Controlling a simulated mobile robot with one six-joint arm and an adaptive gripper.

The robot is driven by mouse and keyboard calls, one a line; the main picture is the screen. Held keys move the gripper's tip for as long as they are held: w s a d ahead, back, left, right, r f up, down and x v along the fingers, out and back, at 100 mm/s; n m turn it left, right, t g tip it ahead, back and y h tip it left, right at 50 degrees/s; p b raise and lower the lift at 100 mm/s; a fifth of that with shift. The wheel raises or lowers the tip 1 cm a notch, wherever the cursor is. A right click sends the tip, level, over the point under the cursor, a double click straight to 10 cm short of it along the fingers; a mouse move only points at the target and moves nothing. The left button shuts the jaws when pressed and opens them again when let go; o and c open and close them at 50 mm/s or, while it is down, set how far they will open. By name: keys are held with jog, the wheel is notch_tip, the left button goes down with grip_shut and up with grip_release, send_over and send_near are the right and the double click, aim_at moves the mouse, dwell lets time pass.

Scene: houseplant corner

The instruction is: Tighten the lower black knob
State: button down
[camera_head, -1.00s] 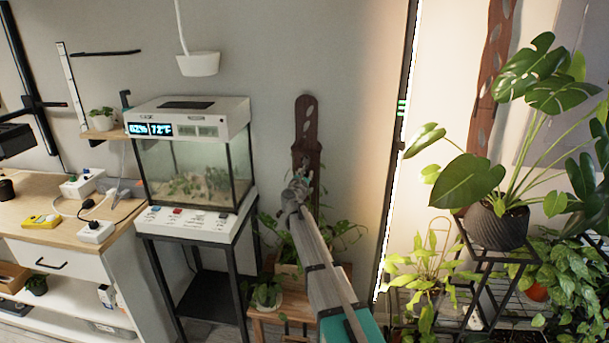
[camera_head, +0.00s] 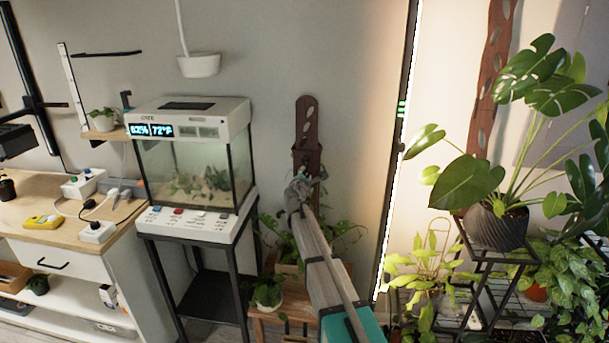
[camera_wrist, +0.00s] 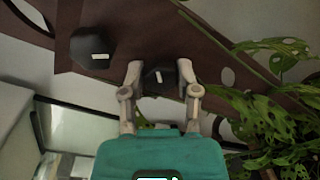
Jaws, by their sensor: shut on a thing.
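The lower black knob (camera_wrist: 158,78) is on a dark brown board in the wrist view, with a small pale mark on its face. My gripper (camera_wrist: 158,74) has one finger on each side of the knob and is shut on it. The upper black knob (camera_wrist: 92,47) stands apart, to the left in the wrist view, also with a pale mark. In the head view, the brown board (camera_head: 307,125) is upright against the wall, and my gripper (camera_head: 312,177) reaches its lower part. The lower knob is hidden there by my gripper.
A glass tank (camera_head: 195,170) on a black-framed stand is left of the board. A leafy plant (camera_head: 343,232) is close below and beside my gripper, above a wooden stool (camera_head: 262,318). A bright vertical light strip (camera_head: 396,180) and large potted plants are to the right.

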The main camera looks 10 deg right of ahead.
jog(key=m, duration=0.4)
jog(key=m+y, duration=0.1)
jog(key=m, duration=0.4)
jog(key=shift+m, duration=0.3)
jog(key=m, duration=0.5)
jog(key=shift+f, duration=0.1)
jog(key=m, duration=0.5)
jog(key=shift+c, duration=1.7)
grip_release()
